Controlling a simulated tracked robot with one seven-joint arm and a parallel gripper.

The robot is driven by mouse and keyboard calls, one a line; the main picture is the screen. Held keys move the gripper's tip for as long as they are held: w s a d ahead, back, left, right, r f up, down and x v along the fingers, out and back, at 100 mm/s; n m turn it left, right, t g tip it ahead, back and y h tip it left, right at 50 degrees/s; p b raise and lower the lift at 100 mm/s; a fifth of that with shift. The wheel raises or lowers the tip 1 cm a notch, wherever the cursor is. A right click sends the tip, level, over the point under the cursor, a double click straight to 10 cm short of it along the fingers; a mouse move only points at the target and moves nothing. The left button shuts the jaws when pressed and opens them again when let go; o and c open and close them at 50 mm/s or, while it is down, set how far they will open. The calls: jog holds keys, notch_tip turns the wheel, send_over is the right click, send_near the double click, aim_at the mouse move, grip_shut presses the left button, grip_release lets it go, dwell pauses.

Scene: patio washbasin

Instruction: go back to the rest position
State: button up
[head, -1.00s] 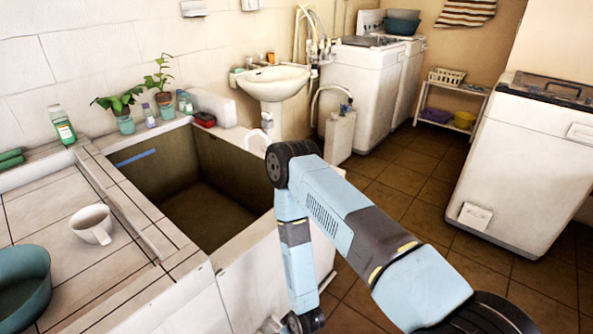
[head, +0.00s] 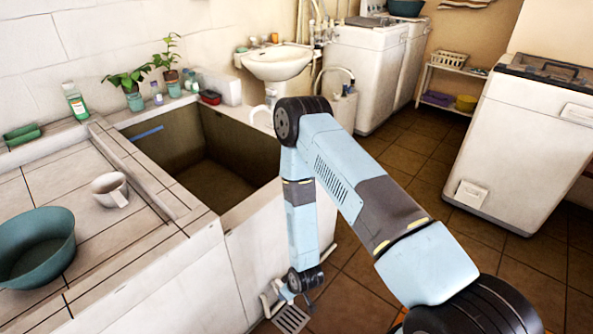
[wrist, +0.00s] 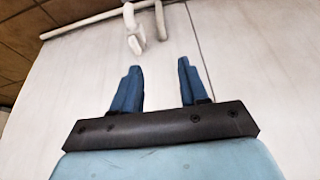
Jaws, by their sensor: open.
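In the wrist view my gripper (wrist: 156,82) has its two blue fingers apart, with nothing between them. A pale wall fills most of the space beyond the fingers, with white pipes near the top. In the head view my blue and grey arm is folded, its forearm hanging down beside the front of the tiled basin (head: 243,207). The fingers cannot be made out in the head view.
A white cup (head: 110,190) and a teal bowl (head: 36,248) stand on the tiled counter at left. White pipes (head: 270,300) and a floor drain (head: 291,319) are low by the basin wall. Brown floor is open between the basin and the white machine (head: 520,150).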

jog(key=w+d+r+m, duration=0.15)
jog(key=w+r, duration=0.35)
jog(key=r, duration=0.5)
jog(key=w+d+r+t+h, duration=0.15)
jog(key=w+r, duration=0.35)
jog(key=r, duration=0.5)
jog(key=w+d+r+m+g, duration=0.1)
jog(key=w+d+r, duration=0.3)
jog(key=r, duration=0.6)
jog(key=d+r+m, duration=0.1)
jog(key=d+r, duration=0.3)
jog(key=r, duration=0.8)
jog(key=s+d+r+m+t, duration=0.1)
jog(key=s+d+r, duration=0.2)
jog(key=r, duration=0.3)
jog(key=s+d+r+m+h, duration=0.1)
jog(key=s+d+r, duration=0.2)
jog(key=r, duration=0.3)
jog(key=s+d+r+m+t, duration=0.1)
jog(key=s+d+r, duration=0.25)
jog(key=r, duration=0.25)
jog(key=s+d+r+m, duration=0.1)
jog(key=s+d+r, duration=0.2)
jog(key=s, duration=0.5)
jog(key=s+d+r+m, duration=0.1)
jog(key=s+d+r, duration=0.2)
jog(key=s+r, duration=0.3)
jog(key=shift+s+r+m+h, duration=0.2)
jog(key=shift+s+m+h, duration=0.2)
jog(key=shift+s, duration=0.75)
